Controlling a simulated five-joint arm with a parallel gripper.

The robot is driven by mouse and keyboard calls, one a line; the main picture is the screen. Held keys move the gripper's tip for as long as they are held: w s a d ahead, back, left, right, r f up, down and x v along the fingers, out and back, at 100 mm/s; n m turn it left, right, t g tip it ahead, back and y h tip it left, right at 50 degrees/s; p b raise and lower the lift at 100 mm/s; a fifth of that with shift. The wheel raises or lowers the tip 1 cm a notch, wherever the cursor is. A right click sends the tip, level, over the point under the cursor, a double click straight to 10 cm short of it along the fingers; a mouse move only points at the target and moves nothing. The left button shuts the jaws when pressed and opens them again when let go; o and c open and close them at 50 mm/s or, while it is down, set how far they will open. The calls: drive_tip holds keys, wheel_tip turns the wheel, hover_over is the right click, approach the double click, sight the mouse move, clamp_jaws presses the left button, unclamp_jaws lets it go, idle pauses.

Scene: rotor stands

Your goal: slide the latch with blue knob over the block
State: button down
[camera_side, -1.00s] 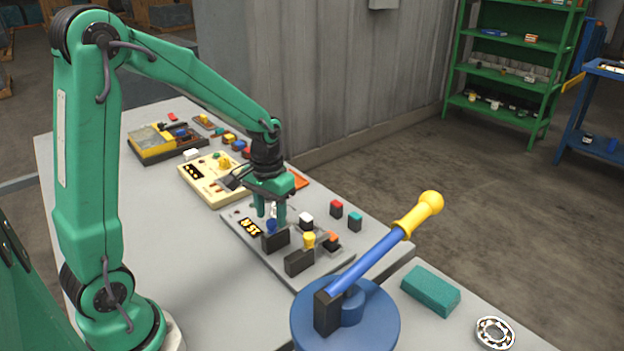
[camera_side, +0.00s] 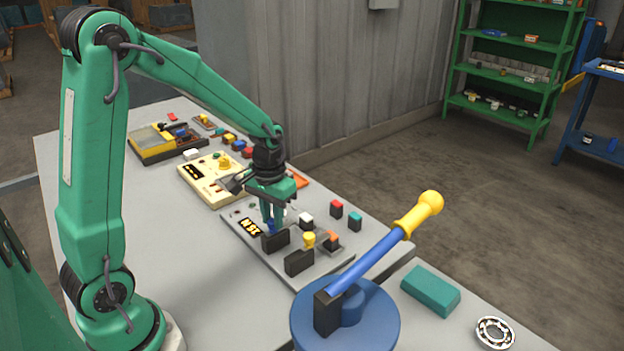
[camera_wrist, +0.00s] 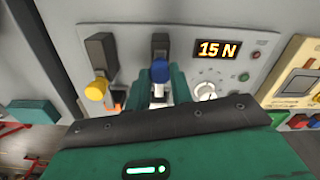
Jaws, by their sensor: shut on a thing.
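The blue knob (camera_side: 270,226) of one latch stands on the grey panel (camera_side: 250,212), beside a black block (camera_side: 276,240). My gripper (camera_side: 272,222) points down with its green fingers shut on this knob. In the wrist view the blue knob (camera_wrist: 159,71) shows between the two fingertips (camera_wrist: 160,82), with the black block (camera_wrist: 160,43) just beyond it. A white piece (camera_wrist: 157,93) lies below the knob between the fingers. The fingers hide much of the latch, so I cannot tell how far it reaches toward the block.
A yellow knob (camera_side: 309,238) with another black block (camera_side: 299,262) sits to the right on the same panel. White (camera_side: 306,220), red (camera_side: 337,208) and teal (camera_side: 355,218) blocks stand nearby. A blue base with a yellow-handled lever (camera_side: 380,255) rises in front. A lit display (camera_wrist: 223,50) reads 15 N.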

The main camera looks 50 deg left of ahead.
sight(286, 224)
drive_tip(key=shift+w, duration=1.9)
drive_tip(key=c, duration=1.2)
unclamp_jaws()
drive_tip(key=shift+s+r, duration=0.1)
wheel_tip(286, 224, up, 8)
